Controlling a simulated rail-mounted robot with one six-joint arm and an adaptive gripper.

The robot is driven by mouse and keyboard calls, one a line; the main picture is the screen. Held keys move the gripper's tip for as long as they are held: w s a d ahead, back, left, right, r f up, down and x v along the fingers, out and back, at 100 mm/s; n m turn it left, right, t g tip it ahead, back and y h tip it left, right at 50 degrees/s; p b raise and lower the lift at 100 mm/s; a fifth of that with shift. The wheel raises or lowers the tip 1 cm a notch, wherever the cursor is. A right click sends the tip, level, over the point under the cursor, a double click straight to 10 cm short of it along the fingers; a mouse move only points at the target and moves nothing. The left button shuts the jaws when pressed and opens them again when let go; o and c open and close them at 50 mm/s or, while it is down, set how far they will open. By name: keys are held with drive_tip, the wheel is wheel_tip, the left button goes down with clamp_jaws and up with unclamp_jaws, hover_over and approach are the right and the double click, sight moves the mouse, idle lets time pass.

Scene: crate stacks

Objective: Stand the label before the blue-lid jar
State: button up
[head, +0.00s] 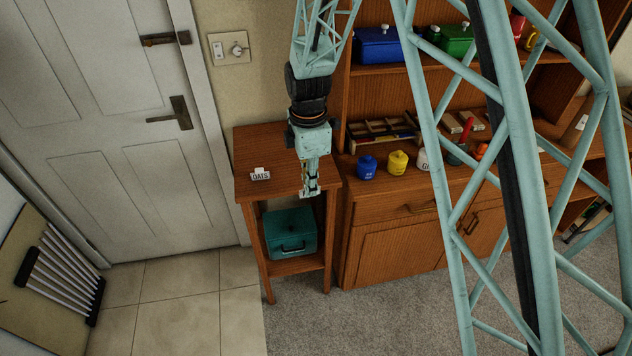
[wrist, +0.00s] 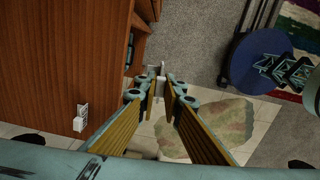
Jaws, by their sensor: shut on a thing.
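My gripper (head: 311,193) hangs at the front right part of the small side table. In the wrist view its fingers (wrist: 160,90) are closed on a small pale piece (wrist: 159,71), which looks like a label seen edge-on; its face cannot be read. A white label reading OATS (head: 261,175) stands on the side table, left of my gripper, and shows at the table's edge in the wrist view (wrist: 81,118). A blue jar with a blue lid (head: 367,168) stands on the sideboard, right of my gripper and apart from it.
A yellow jar (head: 397,163) and a partly hidden white jar (head: 422,160) stand right of the blue one. Behind them is a wooden rack (head: 380,134). A green box (head: 290,235) sits on the side table's (head: 245,150) lower shelf. My lattice arm hides much of the right side.

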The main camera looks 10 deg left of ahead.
drive_tip(key=w+d+f+m+b, duration=0.1)
drive_tip(key=w+d+m+b, duration=0.1)
drive_tip(key=d+m, duration=0.6)
drive_tip(key=w+d+f+m+b, duration=0.2)
drive_tip(key=d+m, duration=0.6)
drive_tip(key=d, duration=0.9)
drive_tip(key=w+d+f+m+b, duration=0.1)
drive_tip(key=w+d+m, duration=0.3)
drive_tip(key=d+m, duration=0.4)
drive_tip(key=shift+w+d+f+b, duration=0.2)
drive_tip(key=shift+d+b, duration=0.5)
drive_tip(key=shift+d, duration=1.85)
